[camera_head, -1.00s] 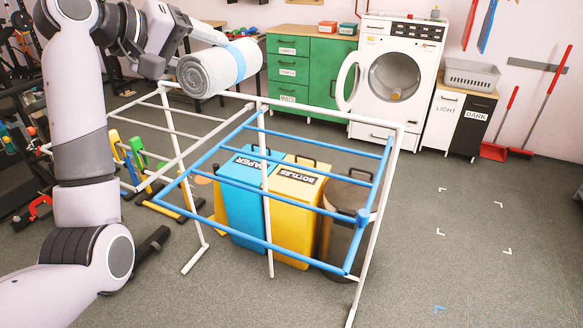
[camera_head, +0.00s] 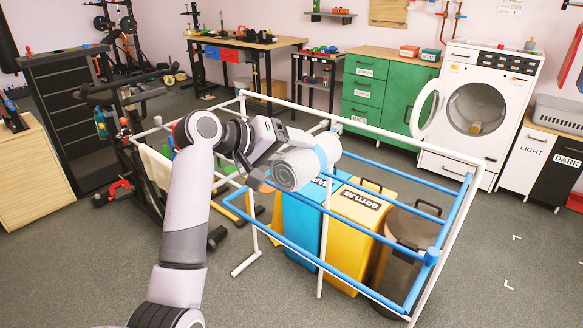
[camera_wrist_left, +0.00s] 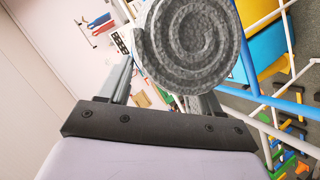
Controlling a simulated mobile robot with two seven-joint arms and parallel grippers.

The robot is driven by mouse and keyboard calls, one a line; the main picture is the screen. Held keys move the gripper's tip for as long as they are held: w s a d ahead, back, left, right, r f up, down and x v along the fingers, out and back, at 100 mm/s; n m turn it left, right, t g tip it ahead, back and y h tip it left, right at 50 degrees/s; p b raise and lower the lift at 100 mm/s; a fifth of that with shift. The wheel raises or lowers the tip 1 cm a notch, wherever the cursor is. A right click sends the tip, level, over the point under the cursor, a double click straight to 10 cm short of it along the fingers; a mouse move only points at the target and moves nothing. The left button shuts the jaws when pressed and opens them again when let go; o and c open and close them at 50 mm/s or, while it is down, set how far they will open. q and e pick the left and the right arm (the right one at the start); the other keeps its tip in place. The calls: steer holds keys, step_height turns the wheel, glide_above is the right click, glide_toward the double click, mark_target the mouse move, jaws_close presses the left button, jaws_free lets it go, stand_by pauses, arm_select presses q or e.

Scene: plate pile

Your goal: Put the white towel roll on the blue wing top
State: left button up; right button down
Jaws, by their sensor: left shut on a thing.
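The white towel roll (camera_head: 291,172), grey-white with a light blue band, is held sideways by my left gripper (camera_head: 272,165). In the head view it overlaps the left end of the blue wing (camera_head: 318,262) of the drying rack and hides part of its rails. I cannot tell whether it touches them. In the left wrist view the roll's spiral end (camera_wrist_left: 188,45) is between the fingers of my left gripper (camera_wrist_left: 165,88). The blue wing spreads to the right of the roll, with bare blue rails. My right gripper is not in view.
White frame bars (camera_head: 410,150) of the rack stand behind and beside the wing. Below it are a blue bin (camera_head: 303,222), a yellow bin (camera_head: 352,225) and a dark lidded bin (camera_head: 400,255). A washing machine (camera_head: 490,100) with its door open stands behind. Open floor lies at right.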

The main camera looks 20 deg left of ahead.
arm_select(q)
step_height(320, 180, down, 4)
steer(key=shift+f, duration=0.1)
steer(key=o, duration=1.2)
steer(key=v, duration=1.2)
